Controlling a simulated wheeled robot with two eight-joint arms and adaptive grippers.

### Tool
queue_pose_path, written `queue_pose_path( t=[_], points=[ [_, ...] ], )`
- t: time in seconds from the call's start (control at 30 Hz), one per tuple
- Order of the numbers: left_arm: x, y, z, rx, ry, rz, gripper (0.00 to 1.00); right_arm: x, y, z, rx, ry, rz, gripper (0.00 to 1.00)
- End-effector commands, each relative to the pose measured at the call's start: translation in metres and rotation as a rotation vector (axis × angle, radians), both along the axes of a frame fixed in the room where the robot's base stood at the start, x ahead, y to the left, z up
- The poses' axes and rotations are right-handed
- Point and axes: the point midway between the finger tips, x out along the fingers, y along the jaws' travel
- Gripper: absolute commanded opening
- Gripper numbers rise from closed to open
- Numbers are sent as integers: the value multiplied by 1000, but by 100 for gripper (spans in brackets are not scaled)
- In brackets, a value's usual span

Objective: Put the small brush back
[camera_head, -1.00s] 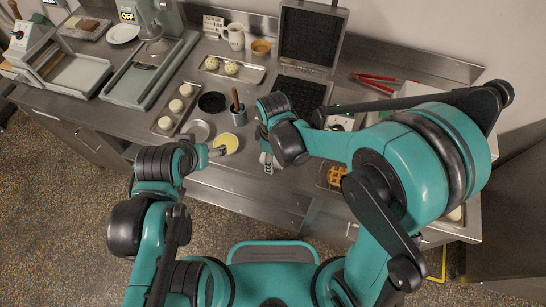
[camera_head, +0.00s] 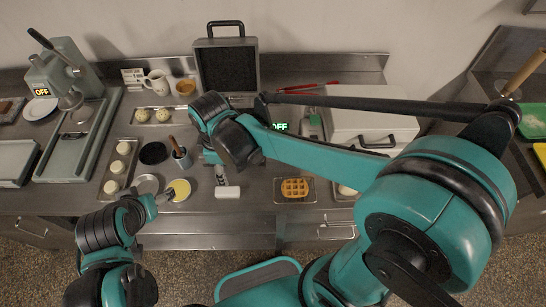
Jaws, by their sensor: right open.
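The small brush shows as a brown wooden handle (camera_head: 174,142) leaning up out of a grey metal cup (camera_head: 183,161); its lower end is hidden in the cup. My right gripper (camera_head: 226,189) points down over the counter, open, to the right of the cup and apart from the brush. Its pale finger parts show at the counter's front. My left gripper (camera_head: 163,198) is low at the left front, beside the yellow-filled bowl (camera_head: 181,189); its finger gap is too small to read.
A tray with pale dough balls (camera_head: 117,167), a black bowl (camera_head: 153,153) and a metal dish (camera_head: 147,184) crowd the cup's left. A waffle (camera_head: 295,187) lies to the right.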

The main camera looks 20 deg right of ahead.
Motion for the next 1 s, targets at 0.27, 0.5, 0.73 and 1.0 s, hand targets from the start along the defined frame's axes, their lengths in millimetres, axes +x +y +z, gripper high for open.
queue_pose_path(
  t=[0.27,0.5,0.73,1.0],
  points=[
    [0,0,0,0,0,0,76,-22,-93,42,151,-251,-579,50],
    [0,0,0,0,0,0,76,-45,-149,53,306,-441,-992,50],
    [0,0,0,0,0,0,76,-52,-164,55,366,-500,-1119,50],
    [0,0,-1,0,0,0,76,-52,-163,53,367,-501,-1119,50]
  ],
)
